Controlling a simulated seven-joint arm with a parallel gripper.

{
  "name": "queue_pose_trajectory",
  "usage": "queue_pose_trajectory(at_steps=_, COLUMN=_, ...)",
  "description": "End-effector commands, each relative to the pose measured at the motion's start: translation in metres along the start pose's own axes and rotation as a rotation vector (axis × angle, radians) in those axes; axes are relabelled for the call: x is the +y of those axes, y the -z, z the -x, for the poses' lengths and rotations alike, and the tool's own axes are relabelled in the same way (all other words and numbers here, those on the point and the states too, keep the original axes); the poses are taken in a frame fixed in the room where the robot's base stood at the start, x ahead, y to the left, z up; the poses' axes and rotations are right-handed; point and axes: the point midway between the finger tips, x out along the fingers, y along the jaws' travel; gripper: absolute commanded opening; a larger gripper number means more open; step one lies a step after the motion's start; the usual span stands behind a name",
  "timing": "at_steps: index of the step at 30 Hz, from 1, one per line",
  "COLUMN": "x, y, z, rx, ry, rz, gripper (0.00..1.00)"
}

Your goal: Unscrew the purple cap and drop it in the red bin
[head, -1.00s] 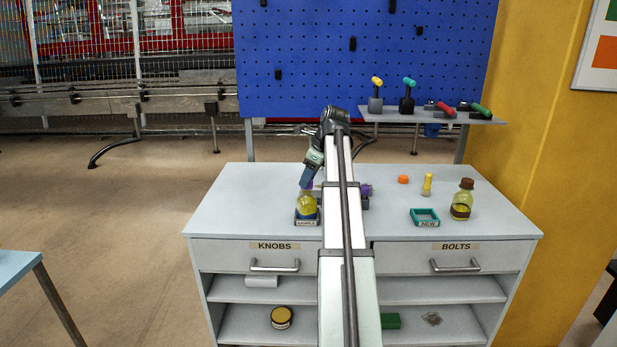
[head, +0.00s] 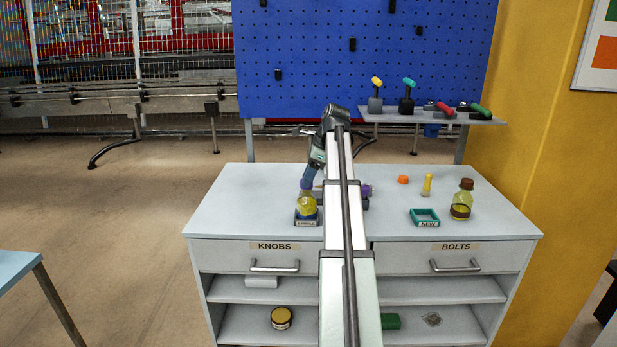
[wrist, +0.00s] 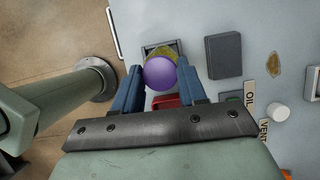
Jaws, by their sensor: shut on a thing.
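The purple cap (wrist: 160,73) is a round disc between the two blue fingers of my gripper (wrist: 160,76) in the wrist view. My gripper is shut on it. In the head view the purple cap (head: 306,184) sits at the top of a bottle with yellow contents (head: 306,205), below my gripper (head: 307,179). The bottle stands upright in a dark blue holder (head: 306,221). I cannot tell whether the cap's thread is loose. A red thing, perhaps the red bin (wrist: 165,101), shows partly behind the fingers in the wrist view; my arm seems to hide it in the head view.
On the right of the worktop stand a teal tray (head: 424,218), a brown-capped bottle (head: 461,200), a yellow peg (head: 427,185) and an orange piece (head: 403,179). A dark grey block (wrist: 223,56) and a white cylinder (wrist: 278,113) show in the wrist view. The worktop's left is clear.

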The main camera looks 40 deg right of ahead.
Motion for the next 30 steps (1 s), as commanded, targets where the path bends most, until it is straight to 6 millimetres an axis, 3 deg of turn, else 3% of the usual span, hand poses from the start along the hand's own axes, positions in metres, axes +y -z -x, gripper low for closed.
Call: queue_pose_trajectory(at_steps=30, x=-0.0014, y=-0.0003, z=-0.0003, rx=0.0, ry=-0.102, rz=0.245, gripper=0.24)
